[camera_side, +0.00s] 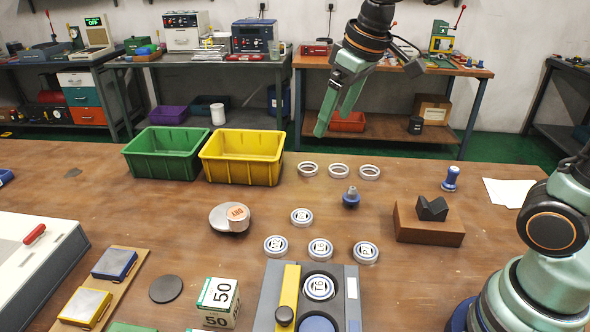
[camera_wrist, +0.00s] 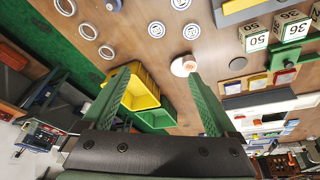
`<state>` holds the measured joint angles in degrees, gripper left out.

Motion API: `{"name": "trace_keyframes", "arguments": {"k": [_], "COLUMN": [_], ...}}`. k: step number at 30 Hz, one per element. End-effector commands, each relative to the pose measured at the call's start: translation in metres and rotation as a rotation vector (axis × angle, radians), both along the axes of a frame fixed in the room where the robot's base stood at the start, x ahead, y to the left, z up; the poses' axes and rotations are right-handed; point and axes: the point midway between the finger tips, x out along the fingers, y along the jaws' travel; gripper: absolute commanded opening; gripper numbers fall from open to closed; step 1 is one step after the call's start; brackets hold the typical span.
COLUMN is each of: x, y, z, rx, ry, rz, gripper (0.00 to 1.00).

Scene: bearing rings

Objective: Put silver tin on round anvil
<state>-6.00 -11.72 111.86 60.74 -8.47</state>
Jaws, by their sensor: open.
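My gripper (camera_side: 334,120) is open and empty, high above the back of the table; its two green fingers also show in the wrist view (camera_wrist: 158,76). A flat round silver disc (camera_side: 218,222), perhaps the round anvil, lies left of the table's middle. No plain silver tin is clear to me. Several silver round pieces with dark blue labels, one of them apart (camera_side: 302,217), lie to the right. The disc also shows in the wrist view (camera_wrist: 177,68).
A green bin (camera_side: 165,168) and a yellow bin (camera_side: 243,184) stand at the back. Three empty rings (camera_side: 339,170) lie right of them. A blue-and-metal part (camera_side: 351,198) and a wooden block with a dark V-block (camera_side: 430,227) stand right. A fixture (camera_side: 270,300) is in front.

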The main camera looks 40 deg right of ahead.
Motion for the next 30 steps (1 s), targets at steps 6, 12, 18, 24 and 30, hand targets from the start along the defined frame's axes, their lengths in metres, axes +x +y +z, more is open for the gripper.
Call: {"name": "trace_keyframes", "arguments": {"k": [6,12,18,24,30], "x": [-0.057,-0.088,-0.096,-0.096,-0.096], "y": [-0.026,-0.037,-0.040,-0.040,-0.040], "z": [-0.013,-0.032,-0.040,-0.040,-0.040], "rx": [0.037,0.061,0.068,0.068,0.068], "ry": [-0.090,-0.141,-0.156,-0.155,-0.155], "rz": [-0.135,-0.217,-0.242,-0.242,-0.241], "gripper": [0.93,0.93,0.93,0.93,0.93]}}
